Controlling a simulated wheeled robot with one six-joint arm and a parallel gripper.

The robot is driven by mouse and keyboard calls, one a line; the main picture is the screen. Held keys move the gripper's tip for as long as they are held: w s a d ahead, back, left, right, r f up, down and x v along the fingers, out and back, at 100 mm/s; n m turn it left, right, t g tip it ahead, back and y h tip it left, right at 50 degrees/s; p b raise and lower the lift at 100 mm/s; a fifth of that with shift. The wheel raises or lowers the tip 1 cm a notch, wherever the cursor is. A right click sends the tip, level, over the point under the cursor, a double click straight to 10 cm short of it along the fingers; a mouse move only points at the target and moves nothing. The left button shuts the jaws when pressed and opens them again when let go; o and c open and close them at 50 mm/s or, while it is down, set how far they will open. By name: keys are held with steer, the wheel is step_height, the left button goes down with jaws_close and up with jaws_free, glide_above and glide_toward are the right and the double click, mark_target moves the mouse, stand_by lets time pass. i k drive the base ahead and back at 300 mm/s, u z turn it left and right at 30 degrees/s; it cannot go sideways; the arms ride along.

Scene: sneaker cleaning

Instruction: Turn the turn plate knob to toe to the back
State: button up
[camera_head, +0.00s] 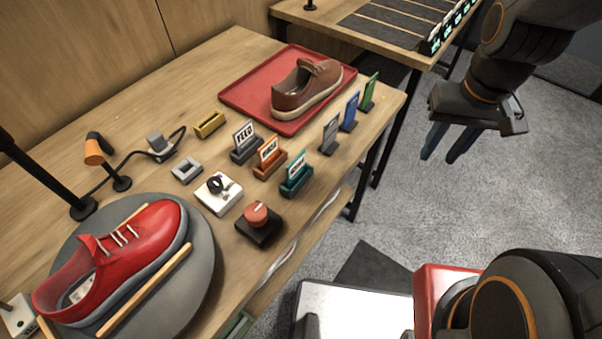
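The turn plate (196,290) is a grey disc at the lower left of the table. A red sneaker (152,228) lies on it between two wooden strips, its toe toward the upper right and its heel toward the lower left. Right of the plate are two knobs: a red knob (256,213) on a black base and a black knob (216,184) on a white base. I cannot tell which one belongs to the plate. My gripper (448,147) is at the upper right, off the table over the grey floor, far from both knobs. Its blue fingers are apart and empty.
A brown shoe (305,90) sits on a red tray (246,97) at the back. Several small labelled card holders, including an orange one (268,163), stand between tray and knobs. A black lamp post (50,180) rises at the left. A second table (345,30) stands behind.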

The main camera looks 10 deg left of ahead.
mark_target(256, 213)
steer(key=z, duration=0.4)
steer(key=k, duration=1.1)
steer(key=u, duration=1.3)
steer(key=i, duration=0.5)
